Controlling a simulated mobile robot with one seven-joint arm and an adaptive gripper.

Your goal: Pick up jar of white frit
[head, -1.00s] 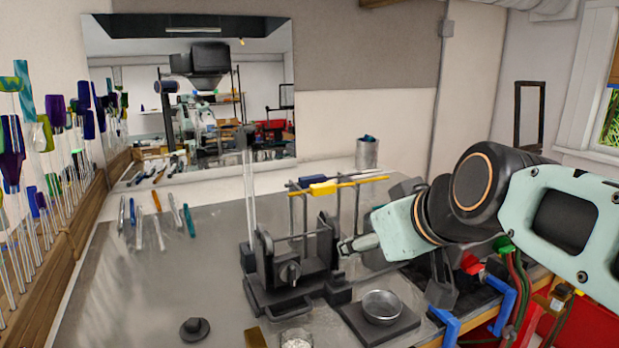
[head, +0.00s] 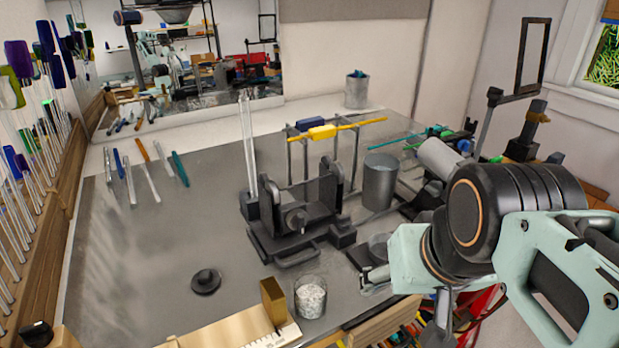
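The jar of white frit (head: 310,298) is a clear glass jar filled with white grains. It stands upright near the front edge of the grey worktop, at the lower middle of the head view. My gripper (head: 375,280) comes in from the right, at the end of my pale green and black arm. It is to the right of the jar and apart from it. Only a small grey part of its end shows, so I cannot tell its opening. Nothing is visibly held in it.
A black clamp stand (head: 292,222) is behind the jar. A brass-coloured block (head: 273,300) stands close on its left. The worktop's left middle (head: 150,250) is clear.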

